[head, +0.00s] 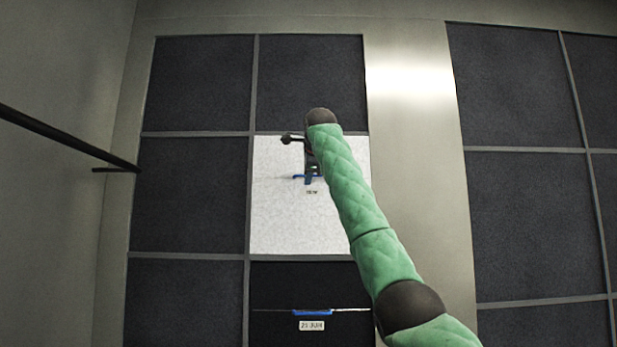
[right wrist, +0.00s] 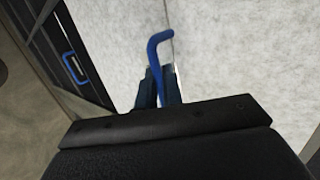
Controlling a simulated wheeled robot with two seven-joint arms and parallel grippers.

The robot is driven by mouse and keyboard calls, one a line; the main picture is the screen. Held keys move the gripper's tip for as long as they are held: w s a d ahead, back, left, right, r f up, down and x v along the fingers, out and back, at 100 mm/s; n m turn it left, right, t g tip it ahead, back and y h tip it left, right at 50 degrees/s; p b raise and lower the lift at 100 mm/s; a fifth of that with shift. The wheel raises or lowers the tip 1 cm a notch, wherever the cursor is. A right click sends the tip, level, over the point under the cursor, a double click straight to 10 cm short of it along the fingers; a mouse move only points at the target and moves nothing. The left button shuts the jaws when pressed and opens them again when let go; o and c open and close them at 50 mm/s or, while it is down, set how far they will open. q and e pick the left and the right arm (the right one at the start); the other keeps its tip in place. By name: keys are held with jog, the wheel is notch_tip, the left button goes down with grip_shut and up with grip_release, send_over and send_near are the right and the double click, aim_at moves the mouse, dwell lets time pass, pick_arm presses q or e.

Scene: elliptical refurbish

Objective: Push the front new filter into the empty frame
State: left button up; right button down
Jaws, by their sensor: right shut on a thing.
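The new filter (head: 275,221) is a white, fibrous square panel with a "NEW" label and a blue handle (head: 299,177). It covers the middle-right cell of the left filter bank; I cannot tell how deep it sits in the frame. My right gripper (head: 312,178) is at the panel's middle, partly hidden by my green arm. In the right wrist view, the white panel (right wrist: 245,60) fills much of the picture, and the right gripper (right wrist: 160,88) is shut on the blue handle (right wrist: 153,52). My left gripper is not in view.
Dark filters (head: 192,195) in grey frames surround the white panel. Below it is a dark panel (head: 285,283) with a blue handle (head: 313,312) and a dated label. A metal post (head: 410,130) separates the right bank (head: 530,220). A black bar (head: 70,138) reaches in from the left.

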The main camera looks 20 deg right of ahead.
jog(key=shift+w+d+p, duration=0.2)
jog(key=shift+w+p, duration=0.55)
jog(key=shift+p, duration=0.05)
jog(key=shift+w+d+p, duration=0.2)
jog(key=shift+w+p, duration=0.5)
jog(key=shift+p, duration=0.05)
dwell(1.7)
jog(key=c, duration=1.5)
grip_release()
jog(key=shift+o, duration=0.2)
jog(key=shift+o, duration=0.8)
jog(key=shift+r, duration=0.1)
jog(key=shift+o, duration=0.5)
jog(key=shift+s+r, duration=0.1)
jog(key=shift+s, duration=0.05)
